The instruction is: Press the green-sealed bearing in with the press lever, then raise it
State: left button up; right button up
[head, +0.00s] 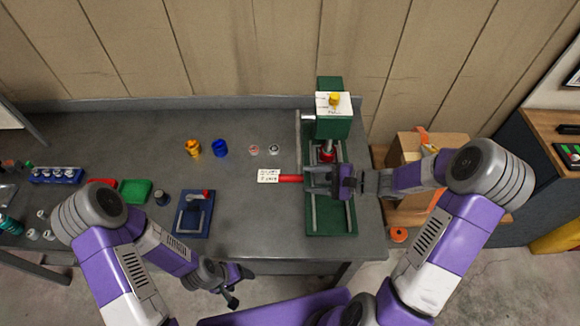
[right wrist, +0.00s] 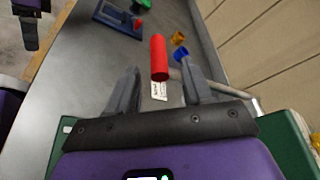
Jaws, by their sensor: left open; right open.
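The green press (head: 333,127) stands at the right end of the bench, on a green base (head: 330,226) with rails. Its red lever handle (head: 290,179) points left, roughly level. My right gripper (head: 318,180) is open at the lever; in the right wrist view the red handle (right wrist: 159,58) lies between the open fingertips, apparently touching neither. Two small ring-like discs (head: 254,150) (head: 274,149) lie on the bench left of the press; their seal colours are too small to tell. No green-sealed bearing is clearly visible at the press. My left gripper (head: 236,287) is open and empty, off the bench's front edge.
A white printed label (head: 268,175) lies by the handle's end. Yellow (head: 192,148) and blue (head: 220,148) parts, a blue fixture (head: 194,214), a green tray (head: 135,190) and a blue rack (head: 56,175) stand further left. Cardboard boxes (head: 432,145) stand right of the bench.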

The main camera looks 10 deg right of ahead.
aim_at(297, 179)
jog(key=shift+s+r, duration=0.15)
jog(key=shift+a+m+h, duration=0.2)
jog(key=shift+m+h, duration=0.1)
jog(key=x, duration=0.7)
jog(key=shift+p, duration=0.3)
grip_shut()
